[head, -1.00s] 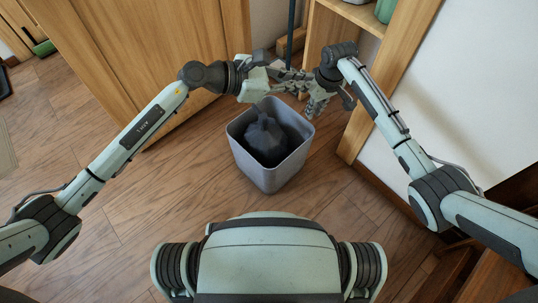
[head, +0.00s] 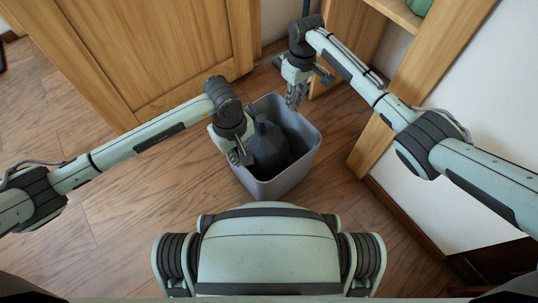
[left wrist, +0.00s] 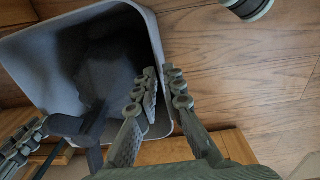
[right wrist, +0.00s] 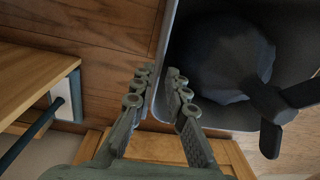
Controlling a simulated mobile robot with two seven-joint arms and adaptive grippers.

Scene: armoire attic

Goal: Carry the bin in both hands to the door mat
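The grey bin (head: 257,187) stands on the wooden floor in front of me, with a dark lumpy bag (head: 268,150) inside. My left gripper (head: 240,155) is at its near left wall, fingers pointing down. In the left wrist view one finger is inside the rim and one outside, close on the wall (left wrist: 157,45). My right gripper (head: 294,98) is at the far wall. In the right wrist view its fingers (right wrist: 160,75) also close around the rim from both sides. No door mat can be made out.
A wooden cabinet (head: 150,50) stands behind the bin at the left, and a wooden shelf unit (head: 385,115) close at its right. A white wall (head: 470,110) is at the right. The floor at the left (head: 50,120) is clear.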

